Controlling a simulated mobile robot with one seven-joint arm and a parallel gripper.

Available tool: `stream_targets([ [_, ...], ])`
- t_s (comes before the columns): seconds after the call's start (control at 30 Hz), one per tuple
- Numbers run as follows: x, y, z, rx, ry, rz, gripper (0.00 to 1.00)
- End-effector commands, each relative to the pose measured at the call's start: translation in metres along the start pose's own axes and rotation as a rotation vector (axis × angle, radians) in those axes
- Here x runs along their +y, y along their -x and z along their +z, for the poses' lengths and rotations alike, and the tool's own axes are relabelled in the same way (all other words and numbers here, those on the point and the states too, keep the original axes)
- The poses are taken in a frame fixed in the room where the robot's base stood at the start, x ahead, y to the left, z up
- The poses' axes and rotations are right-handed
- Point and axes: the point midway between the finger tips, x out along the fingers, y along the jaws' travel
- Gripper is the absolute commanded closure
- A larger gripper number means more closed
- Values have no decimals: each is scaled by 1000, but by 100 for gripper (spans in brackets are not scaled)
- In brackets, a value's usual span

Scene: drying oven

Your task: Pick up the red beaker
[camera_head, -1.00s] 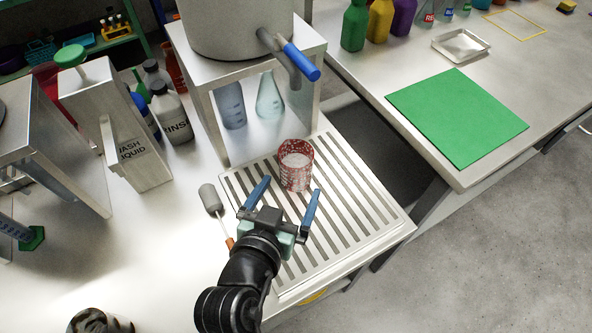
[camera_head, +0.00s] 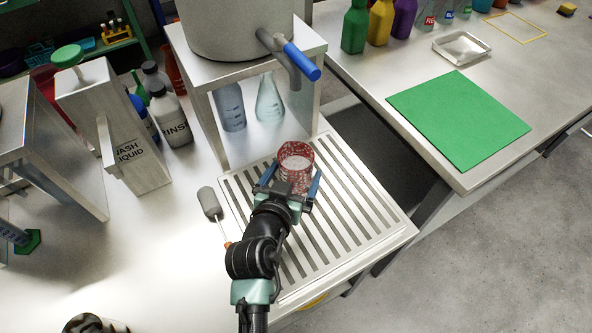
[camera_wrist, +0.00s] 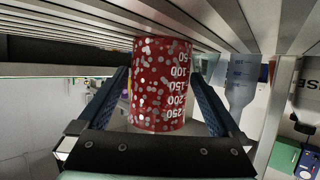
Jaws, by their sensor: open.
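The red beaker (camera_head: 295,163), speckled with white and marked with white graduations, stands upright on the slatted metal drain rack (camera_head: 350,215). My gripper (camera_head: 292,182) is open, with its two blue fingers on either side of the beaker. In the wrist view the beaker (camera_wrist: 160,85) sits between the spread fingers (camera_wrist: 160,95), with its graduations facing my camera. A gap shows between the beaker and the fingers there. In the head view, part of the beaker's lower side is hidden by my gripper.
A grey-headed brush (camera_head: 209,202) lies left of the rack. A green mat (camera_head: 458,118) on the right-hand table is bare.

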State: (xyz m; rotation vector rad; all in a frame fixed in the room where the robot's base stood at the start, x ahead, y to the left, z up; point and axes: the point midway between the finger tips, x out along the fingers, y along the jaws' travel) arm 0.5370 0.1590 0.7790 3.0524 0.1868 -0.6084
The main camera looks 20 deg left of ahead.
Motion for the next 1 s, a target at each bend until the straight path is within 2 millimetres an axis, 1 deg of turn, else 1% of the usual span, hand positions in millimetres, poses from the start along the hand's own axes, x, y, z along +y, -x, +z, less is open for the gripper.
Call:
stream_targets([
  [0.03, 0, -7, 0, 2, 0, 0, 0],
  [0.13, 0, -16, 0, 2, 0, 0, 0],
  [0.4, 0, -18, 0, 1, 0, 0, 0],
  [0.47, 0, -18, 0, 1, 0, 0, 11],
  [0.5, 0, -17, 0, 0, 0, 0, 18],
  [0.57, 0, -17, 0, 0, 0, 0, 29],
  [0.6, 0, -17, 0, 0, 0, 0, 36],
  [0.67, 0, -17, 0, 0, 0, 0, 47],
  [0.7, 0, -17, 0, 0, 0, 0, 54],
  [0.77, 0, -17, 0, 0, 0, 0, 65],
  [0.8, 0, -17, 0, 0, 0, 0, 72],
  [0.93, 0, -17, -1, 3, 0, -1, 95],
  [1.0, 0, -17, -1, 3, 0, -1, 97],
])
